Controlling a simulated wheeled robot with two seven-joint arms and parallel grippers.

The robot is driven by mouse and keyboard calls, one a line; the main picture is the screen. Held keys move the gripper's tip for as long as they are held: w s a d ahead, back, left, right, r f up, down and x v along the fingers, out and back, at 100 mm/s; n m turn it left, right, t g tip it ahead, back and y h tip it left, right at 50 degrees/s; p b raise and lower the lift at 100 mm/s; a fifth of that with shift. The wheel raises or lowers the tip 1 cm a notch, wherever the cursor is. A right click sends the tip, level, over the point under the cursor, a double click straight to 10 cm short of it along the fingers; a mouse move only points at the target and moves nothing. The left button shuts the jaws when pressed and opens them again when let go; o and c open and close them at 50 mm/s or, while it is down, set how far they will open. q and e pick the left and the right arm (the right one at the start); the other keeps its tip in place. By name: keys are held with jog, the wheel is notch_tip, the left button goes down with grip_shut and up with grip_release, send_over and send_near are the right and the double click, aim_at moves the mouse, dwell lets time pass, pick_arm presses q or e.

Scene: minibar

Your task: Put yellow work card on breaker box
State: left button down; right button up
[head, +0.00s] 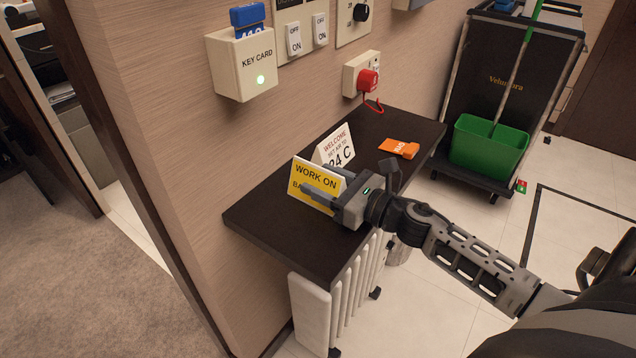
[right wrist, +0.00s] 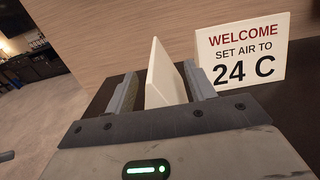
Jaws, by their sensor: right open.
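In the right wrist view the card (right wrist: 166,76) shows nearly edge-on as a plain white face between the two fingers (right wrist: 162,92). Gaps show beside it, though contact is hard to judge. No box labelled as a breaker box can be made out; wall panels at the top are cut off. My left gripper is not in view.
A "WELCOME 24 C" card (head: 336,150) stands close behind the work card. An orange tag (head: 399,148) lies farther along the dark shelf (head: 268,222). On the wall are a key card holder (head: 243,66), switches (head: 293,36) and a red-knobbed box (head: 361,76). A cart with a green bucket (head: 487,148) stands behind.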

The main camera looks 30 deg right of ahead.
jog(key=c, duration=1.1)
